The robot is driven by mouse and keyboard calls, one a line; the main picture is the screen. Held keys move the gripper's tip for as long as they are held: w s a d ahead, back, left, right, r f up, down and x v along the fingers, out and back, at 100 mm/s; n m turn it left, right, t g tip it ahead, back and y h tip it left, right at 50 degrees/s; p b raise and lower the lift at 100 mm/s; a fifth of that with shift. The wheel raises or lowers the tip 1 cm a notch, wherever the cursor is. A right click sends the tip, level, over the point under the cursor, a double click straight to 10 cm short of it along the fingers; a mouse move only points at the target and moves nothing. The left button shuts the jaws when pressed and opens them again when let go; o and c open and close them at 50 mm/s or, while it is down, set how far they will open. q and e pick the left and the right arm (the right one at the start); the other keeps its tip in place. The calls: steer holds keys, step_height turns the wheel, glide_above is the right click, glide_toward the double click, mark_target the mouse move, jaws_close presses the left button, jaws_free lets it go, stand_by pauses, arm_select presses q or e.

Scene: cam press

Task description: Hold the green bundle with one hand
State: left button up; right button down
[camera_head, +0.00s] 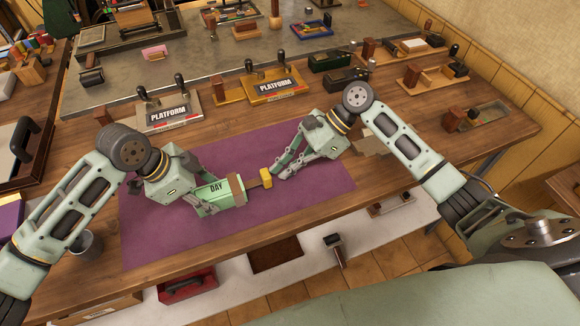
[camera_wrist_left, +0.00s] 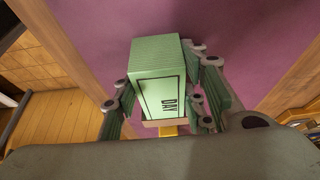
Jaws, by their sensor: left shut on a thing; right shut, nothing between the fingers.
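The green bundle (camera_head: 231,190), a block-like stack marked "DAY", is above or on the purple mat (camera_head: 160,245); I cannot tell whether it touches the mat. My left gripper (camera_head: 217,198) is shut on it, with fingers on both sides. The left wrist view shows the green bundle (camera_wrist_left: 157,60) between the two finger pads, its "DAY" face toward the camera. My right gripper (camera_head: 280,172) is shut and empty, its fingertips close beside a yellow block (camera_head: 265,177) at the right of the bundle. I cannot tell whether they touch it.
A brown piece (camera_head: 253,183) lies between the bundle and the yellow block. Two "PLATFORM" units (camera_head: 168,113) (camera_head: 275,86) with dark handles stand behind the mat. A grey cup (camera_head: 86,243) is at the left. The mat's front part is clear.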

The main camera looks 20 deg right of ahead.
steer(key=d, duration=0.4)
steer(key=shift+d, duration=0.25)
steer(key=v, duration=1)
step_height(320, 180, up, 6)
steer(key=n+h, duration=0.6)
steer(key=n, duration=3)
glide_above(254, 182)
steer(key=d, duration=0.2)
steer(key=x, duration=0.6)
steer(key=w+x, duration=0.1)
steer(key=x, duration=0.3)
steer(key=shift+a, duration=0.2)
